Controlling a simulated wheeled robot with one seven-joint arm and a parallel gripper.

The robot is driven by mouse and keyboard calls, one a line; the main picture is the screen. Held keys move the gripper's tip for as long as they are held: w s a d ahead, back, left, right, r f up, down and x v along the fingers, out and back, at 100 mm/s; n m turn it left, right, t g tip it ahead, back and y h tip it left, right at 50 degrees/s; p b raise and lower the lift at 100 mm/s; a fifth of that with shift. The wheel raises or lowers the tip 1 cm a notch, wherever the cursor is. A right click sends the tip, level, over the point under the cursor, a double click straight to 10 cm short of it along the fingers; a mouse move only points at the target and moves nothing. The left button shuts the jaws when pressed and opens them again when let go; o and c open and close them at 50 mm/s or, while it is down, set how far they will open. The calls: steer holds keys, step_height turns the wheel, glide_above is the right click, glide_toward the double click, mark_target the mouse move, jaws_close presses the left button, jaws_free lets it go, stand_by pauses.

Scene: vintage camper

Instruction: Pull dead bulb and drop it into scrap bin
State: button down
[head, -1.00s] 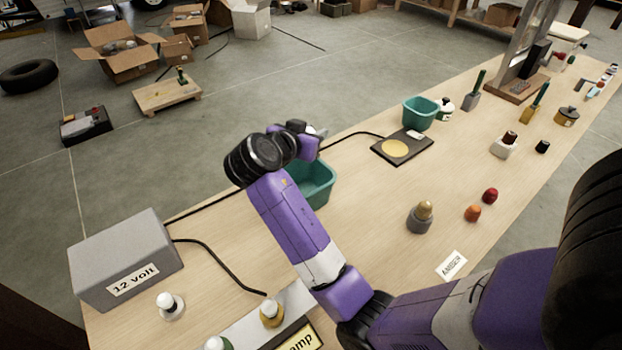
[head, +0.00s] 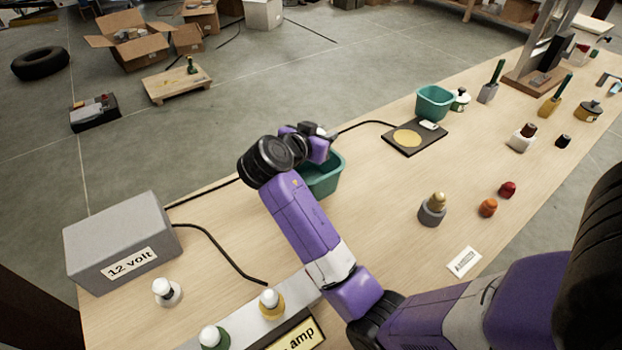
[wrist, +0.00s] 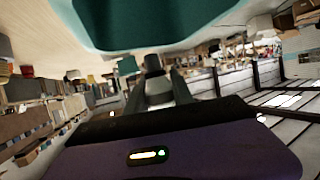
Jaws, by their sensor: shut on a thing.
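My gripper (head: 320,133) is at the end of the bent purple arm, just above a teal bin (head: 327,178) on the bench. In the wrist view, the fingers (wrist: 155,80) are closed on a small dark grey piece (wrist: 153,63), which I take to be the dead bulb. The arm hides most of it in the head view. The teal bin's underside or wall (wrist: 150,25) fills the top of the wrist view.
A grey 12 volt box (head: 122,240) with black cables stands at left. A second teal bin (head: 435,103) is farther back, near a dark pad (head: 415,138). A grey holder with an amber bulb (head: 433,210) and coloured caps (head: 488,208) stand right of the arm.

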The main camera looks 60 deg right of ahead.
steer(key=c, duration=1)
jaws_free()
steer(key=shift+a, duration=0.1)
steer(key=b+v, duration=0.1)
steer(key=v, duration=0.6)
steer(key=shift+a+r, duration=0.15)
steer(key=shift+a, duration=0.2)
